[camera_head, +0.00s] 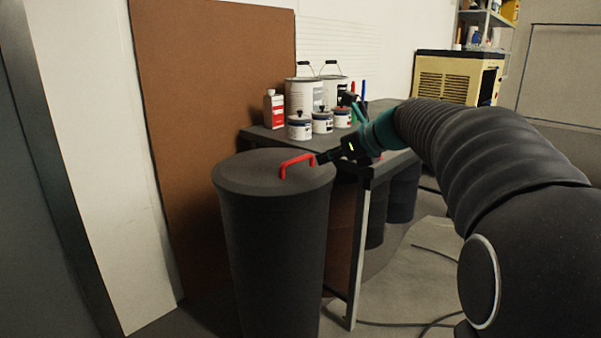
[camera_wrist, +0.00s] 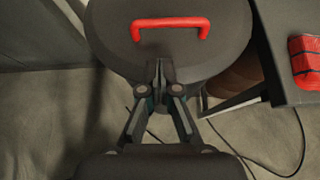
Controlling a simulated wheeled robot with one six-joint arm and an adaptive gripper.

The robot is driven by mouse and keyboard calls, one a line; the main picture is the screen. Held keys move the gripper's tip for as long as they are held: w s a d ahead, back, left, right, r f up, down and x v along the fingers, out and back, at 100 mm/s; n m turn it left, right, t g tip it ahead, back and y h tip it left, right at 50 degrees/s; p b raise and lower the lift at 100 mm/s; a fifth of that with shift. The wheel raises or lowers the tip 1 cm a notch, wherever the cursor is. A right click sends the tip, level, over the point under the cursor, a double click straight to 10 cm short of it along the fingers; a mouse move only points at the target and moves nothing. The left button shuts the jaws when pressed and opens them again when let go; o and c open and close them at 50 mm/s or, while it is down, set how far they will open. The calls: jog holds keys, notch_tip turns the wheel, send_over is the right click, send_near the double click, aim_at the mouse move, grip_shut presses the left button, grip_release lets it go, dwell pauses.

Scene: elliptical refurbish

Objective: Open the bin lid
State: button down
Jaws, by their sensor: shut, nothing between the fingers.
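A tall dark grey bin (camera_head: 270,255) stands left of the table. Its round lid (camera_head: 245,172) lies flat on top and looks closed. A red handle (camera_head: 297,161) stands on the lid. My gripper (camera_head: 322,158) is just right of the handle in the head view. In the wrist view, my gripper (camera_wrist: 160,64) is shut and empty, its fingertips over the lid (camera_wrist: 110,40) and a little below the red handle (camera_wrist: 171,23). I cannot tell whether the fingertips touch the lid.
A dark table (camera_head: 262,133) beside the bin holds several paint cans (camera_head: 303,95), small jars (camera_head: 299,128) and a red-white bottle (camera_head: 273,108). A brown board (camera_head: 215,80) leans on the wall behind the bin. A cable (camera_wrist: 295,150) lies on the floor.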

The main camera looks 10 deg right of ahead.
jog(key=b, duration=0.2)
send_near(288, 172)
jog(key=x, duration=0.5)
jog(key=shift+p, duration=0.3)
